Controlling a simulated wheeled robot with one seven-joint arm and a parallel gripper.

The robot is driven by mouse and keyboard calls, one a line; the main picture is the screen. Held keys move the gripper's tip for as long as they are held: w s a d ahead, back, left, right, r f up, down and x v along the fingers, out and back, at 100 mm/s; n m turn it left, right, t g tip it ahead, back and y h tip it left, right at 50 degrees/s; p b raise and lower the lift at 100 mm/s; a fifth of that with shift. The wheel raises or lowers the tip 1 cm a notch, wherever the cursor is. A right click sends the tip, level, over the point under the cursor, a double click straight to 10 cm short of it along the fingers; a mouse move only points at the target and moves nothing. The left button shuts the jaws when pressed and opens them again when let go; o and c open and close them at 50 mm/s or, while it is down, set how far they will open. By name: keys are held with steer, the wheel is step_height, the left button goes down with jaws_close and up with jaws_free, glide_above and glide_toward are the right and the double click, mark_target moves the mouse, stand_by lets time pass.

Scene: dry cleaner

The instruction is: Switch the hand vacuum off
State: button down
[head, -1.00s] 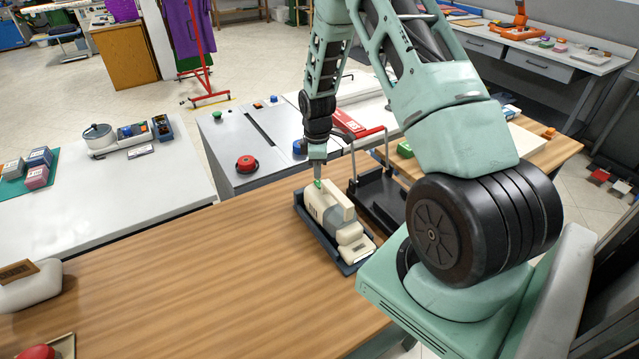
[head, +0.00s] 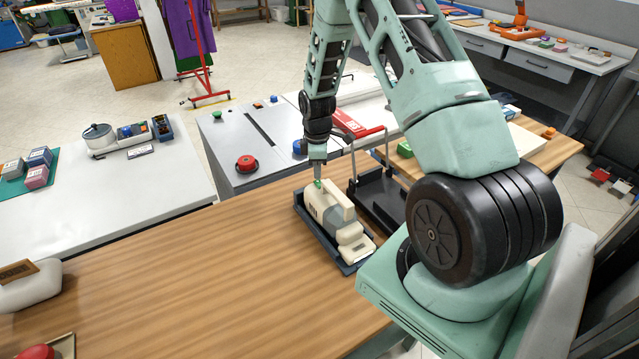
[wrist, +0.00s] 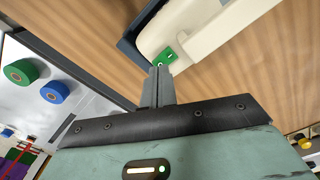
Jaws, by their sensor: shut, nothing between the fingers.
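The hand vacuum (head: 347,236) is cream with a grey middle part and lies in a dark tray (head: 309,232) on the wooden table. A green switch (head: 319,184) is at its far end. It also shows in the wrist view (wrist: 165,57), with a small white mark on it. My gripper (head: 318,176) points down above that end, its fingers shut and empty. In the wrist view the fingertips (wrist: 161,70) are right at the green switch. I cannot tell whether they touch it. The switch's exact position is partly hidden by the fingertips.
A black stand with upright handles (head: 376,190) is close to the right of the tray. A grey cabinet with a red button (head: 246,164) is behind the table. The wooden table (head: 200,275) is clear to the left of the tray.

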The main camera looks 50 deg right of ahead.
mark_target(318, 181)
steer(key=shift+f+b, duration=0.55)
steer(key=shift+f, duration=0.35)
stand_by(0.4)
steer(key=shift+r+p, duration=2.5)
steer(key=shift+r, duration=1.05)
steer(key=s+a+r+b, duration=0.2)
steer(key=a+r, duration=0.1)
steer(key=a, duration=0.6)
steer(key=s+a+r+y+b, duration=0.1)
steer(key=a+r, duration=0.2)
steer(key=a, duration=0.5)
steer(key=s+a+r+b, duration=0.2)
steer(key=a+r, duration=0.1)
steer(key=a, duration=0.6)
steer(key=s+a+r+b, duration=0.1)
steer(key=s+a, duration=0.3)
steer(key=s, duration=0.3)
steer(key=s+a+r+b, duration=0.1)
steer(key=s+a+b, duration=0.1)
steer(key=s+a, duration=0.2)
steer(key=s+a+r+m+b, duration=0.1)
steer(key=s+a, duration=0.3)
steer(key=s, duration=0.6)
steer(key=shift+s+r, duration=0.15)
steer(key=shift+s, duration=0.2)
